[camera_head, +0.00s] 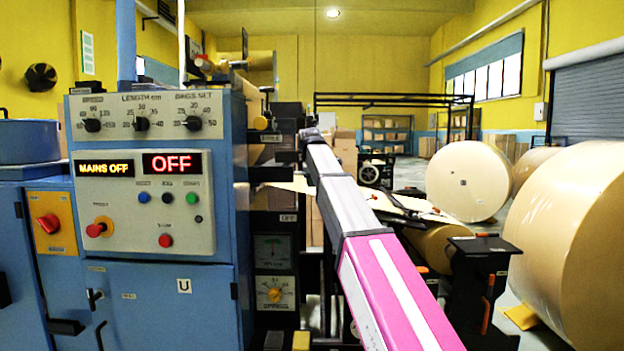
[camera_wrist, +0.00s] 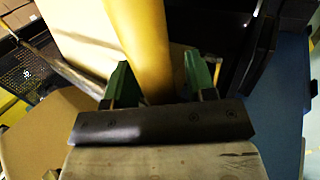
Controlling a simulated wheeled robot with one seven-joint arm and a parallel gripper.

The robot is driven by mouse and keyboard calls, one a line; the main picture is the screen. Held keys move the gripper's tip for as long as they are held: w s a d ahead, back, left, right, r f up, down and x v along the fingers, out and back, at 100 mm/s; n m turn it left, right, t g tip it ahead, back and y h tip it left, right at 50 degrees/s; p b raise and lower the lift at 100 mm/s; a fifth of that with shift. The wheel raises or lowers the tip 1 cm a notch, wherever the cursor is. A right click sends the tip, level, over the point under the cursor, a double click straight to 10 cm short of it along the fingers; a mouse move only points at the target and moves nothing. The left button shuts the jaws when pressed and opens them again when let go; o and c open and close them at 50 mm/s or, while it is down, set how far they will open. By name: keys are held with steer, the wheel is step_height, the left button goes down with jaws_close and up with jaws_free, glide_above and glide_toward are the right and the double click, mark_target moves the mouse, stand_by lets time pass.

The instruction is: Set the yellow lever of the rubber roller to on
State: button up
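In the wrist view, my gripper (camera_wrist: 158,78) has two green fingers that stand apart. A thick yellow bar (camera_wrist: 152,45) runs from the top edge down into the gap between them; I cannot tell if it is the lever, or if it lies between the fingers or beyond them. No grip on it shows. In the head view, my arm reaches forward to the machine's right side, and its far end hides the gripper. A small yellow knob (camera_head: 261,122) sits by a label on the machine's side there. I cannot tell for certain which part is the rubber roller's lever.
A blue control cabinet (camera_head: 160,300) stands at left, its displays reading MAINS OFF and OFF. A dark panel with dials (camera_head: 274,270) and an OFF label is beside my arm. Large kraft rolls (camera_head: 575,240) stand at right.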

steer(key=v, duration=1)
steer(key=shift+s+r, duration=0.2)
steer(key=shift+r, duration=0.1)
steer(key=shift+s, duration=0.1)
